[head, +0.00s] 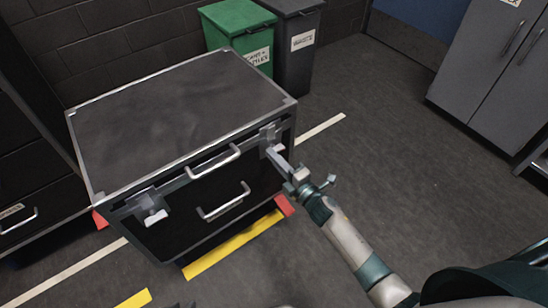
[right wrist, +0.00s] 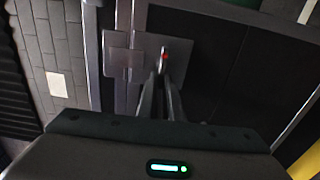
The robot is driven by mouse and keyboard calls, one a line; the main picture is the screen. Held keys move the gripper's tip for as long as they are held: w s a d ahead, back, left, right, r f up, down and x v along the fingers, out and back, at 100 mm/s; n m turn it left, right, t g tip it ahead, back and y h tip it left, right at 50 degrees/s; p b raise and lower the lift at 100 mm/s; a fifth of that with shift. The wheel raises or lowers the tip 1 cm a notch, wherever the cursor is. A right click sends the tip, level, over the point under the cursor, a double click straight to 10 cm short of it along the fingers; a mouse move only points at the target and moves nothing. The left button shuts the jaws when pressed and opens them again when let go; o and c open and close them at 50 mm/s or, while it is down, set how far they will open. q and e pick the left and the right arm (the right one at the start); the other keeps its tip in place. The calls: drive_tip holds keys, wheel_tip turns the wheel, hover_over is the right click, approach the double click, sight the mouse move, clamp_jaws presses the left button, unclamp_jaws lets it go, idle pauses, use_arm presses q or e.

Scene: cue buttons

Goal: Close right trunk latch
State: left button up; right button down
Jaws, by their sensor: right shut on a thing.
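A black trunk (head: 180,100) with metal edges stands on the floor with its lid down. Its right latch (head: 270,135) is a metal plate on the front near the right corner. The latch plate (right wrist: 150,55) also shows in the right wrist view, with a small red spot at the fingertips. My right gripper (head: 277,151) is at this latch, shut on its small lever, which the fingers mostly hide. In the right wrist view the gripper's fingers (right wrist: 162,75) converge on the plate. The left latch (head: 152,212) has its pale lever near the front left corner. My left gripper is not in view.
Two silver handles, the upper one (head: 214,161) and the lower one (head: 224,201), stick out from the trunk front. A green bin (head: 235,28) and a dark bin (head: 298,50) stand behind. A grey cabinet (head: 490,65) is at the right. The floor between is clear.

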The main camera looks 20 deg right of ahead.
drive_tip(key=c, duration=1.9)
unclamp_jaws()
drive_tip(key=shift+d+f, duration=0.2)
drive_tip(key=shift+d, duration=0.05)
drive_tip(key=shift+r, duration=0.1)
drive_tip(key=shift+a, duration=0.1)
drive_tip(key=shift+s, duration=0.15)
drive_tip(key=shift+v, duration=8.6)
